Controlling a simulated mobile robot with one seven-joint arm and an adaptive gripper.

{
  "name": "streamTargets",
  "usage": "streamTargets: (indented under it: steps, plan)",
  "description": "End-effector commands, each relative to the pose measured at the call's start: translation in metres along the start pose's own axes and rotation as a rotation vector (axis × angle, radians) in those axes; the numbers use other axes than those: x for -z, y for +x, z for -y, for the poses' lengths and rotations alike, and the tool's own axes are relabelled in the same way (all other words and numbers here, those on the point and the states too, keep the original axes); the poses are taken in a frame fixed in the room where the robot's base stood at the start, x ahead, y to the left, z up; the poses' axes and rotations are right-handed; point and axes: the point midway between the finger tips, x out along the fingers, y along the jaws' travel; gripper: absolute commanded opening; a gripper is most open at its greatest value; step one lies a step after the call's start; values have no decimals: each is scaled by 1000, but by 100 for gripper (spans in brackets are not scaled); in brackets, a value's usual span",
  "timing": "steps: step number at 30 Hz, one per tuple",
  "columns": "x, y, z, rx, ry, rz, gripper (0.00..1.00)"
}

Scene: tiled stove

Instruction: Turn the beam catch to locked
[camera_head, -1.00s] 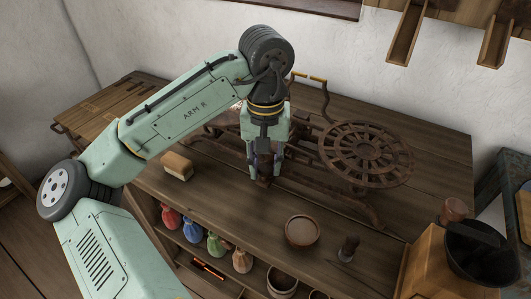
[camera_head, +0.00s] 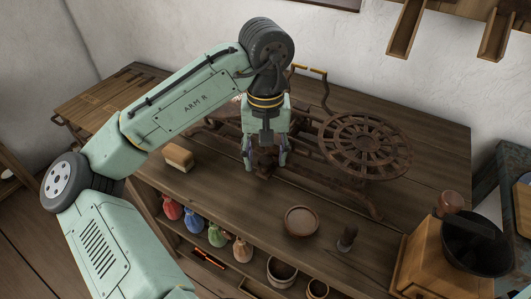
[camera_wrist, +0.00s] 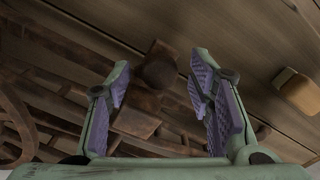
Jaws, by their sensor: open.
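The rusty iron machine (camera_head: 330,170) with a spoked wheel (camera_head: 365,150) stands on the wooden bench. A small dark rounded knob on a block, which looks like the beam catch (camera_wrist: 160,68), shows in the wrist view near the gap between my fingertips. In the head view the same dark part (camera_head: 265,167) is low between my fingers. My gripper (camera_head: 265,158) points down over it with its fingers spread. In the wrist view my gripper (camera_wrist: 162,78) has purple pads apart, with nothing held. I cannot tell whether the catch is locked.
A wood-backed brush or block (camera_head: 178,157) lies left of my gripper; a shallow bowl (camera_head: 301,221) and a dark stamp-like piece (camera_head: 347,238) are in front. A wooden grinder (camera_head: 430,262) stands at the right.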

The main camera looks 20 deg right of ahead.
Motion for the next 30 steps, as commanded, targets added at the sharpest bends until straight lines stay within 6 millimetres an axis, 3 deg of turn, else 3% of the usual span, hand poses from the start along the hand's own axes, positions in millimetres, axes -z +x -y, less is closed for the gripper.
streamTargets:
  steps: [5,15,21,30]
  plan:
    - [1,-11,0,2,0,-2,48]
    - [0,-80,0,3,-2,-4,48]
    - [0,-110,0,2,-1,-2,48]
    - [0,-120,0,0,0,0,48]
